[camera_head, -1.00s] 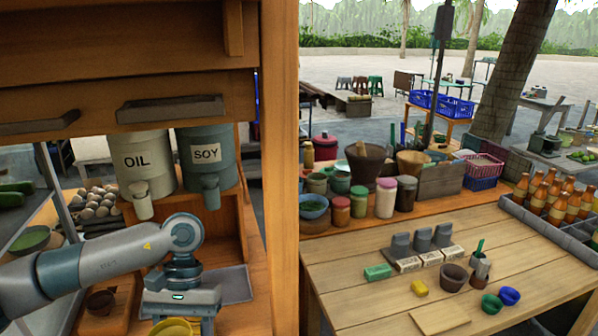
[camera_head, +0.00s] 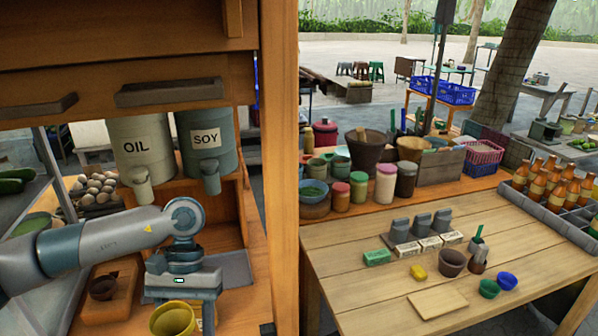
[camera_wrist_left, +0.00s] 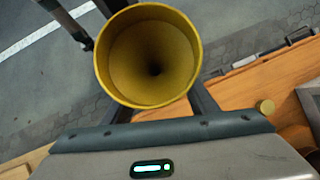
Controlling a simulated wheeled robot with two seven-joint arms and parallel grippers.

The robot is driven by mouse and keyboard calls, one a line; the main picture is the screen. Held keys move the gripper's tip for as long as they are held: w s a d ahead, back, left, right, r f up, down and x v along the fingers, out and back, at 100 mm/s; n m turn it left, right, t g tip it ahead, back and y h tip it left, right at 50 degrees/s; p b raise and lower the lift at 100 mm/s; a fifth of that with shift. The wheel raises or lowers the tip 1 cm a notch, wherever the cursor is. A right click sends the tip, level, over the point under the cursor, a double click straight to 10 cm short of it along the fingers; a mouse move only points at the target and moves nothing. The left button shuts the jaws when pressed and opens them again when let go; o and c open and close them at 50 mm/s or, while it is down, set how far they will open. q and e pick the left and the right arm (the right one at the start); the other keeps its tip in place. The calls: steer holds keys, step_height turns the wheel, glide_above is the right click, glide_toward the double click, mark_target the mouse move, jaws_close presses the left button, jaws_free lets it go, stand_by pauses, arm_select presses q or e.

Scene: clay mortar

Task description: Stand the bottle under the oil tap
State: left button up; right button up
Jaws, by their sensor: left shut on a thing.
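The oil dispenser (camera_head: 137,148), a pale grey canister marked OIL, hangs under the wooden shelf, with its tap (camera_head: 142,190) pointing down. My left gripper (camera_head: 184,290) is below and slightly right of that tap, in front of it, and shut. A yellow, round, funnel-like mouth (camera_head: 172,318) shows at it, and it also shows in the left wrist view (camera_wrist_left: 150,55) between the fingers, narrowing to a dark hole. The bottle's body below this mouth is mostly hidden. My right gripper is not in view.
A matching soy dispenser (camera_head: 206,140) hangs right of the oil one. A small dark bowl (camera_head: 103,288) sits on a wooden board (camera_head: 125,275) left of the gripper. A thick wooden post (camera_head: 280,180) stands to the right. Eggs (camera_head: 97,188) lie behind.

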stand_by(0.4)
arm_select(q)
steer(key=s+f, duration=0.1)
steer(key=f, duration=0.3)
steer(key=s+f, duration=0.1)
steer(key=f, duration=0.3)
steer(key=s+f, duration=0.1)
steer(key=f, duration=0.4)
steer(key=shift+s, duration=0.25)
steer(key=shift+a, duration=0.1)
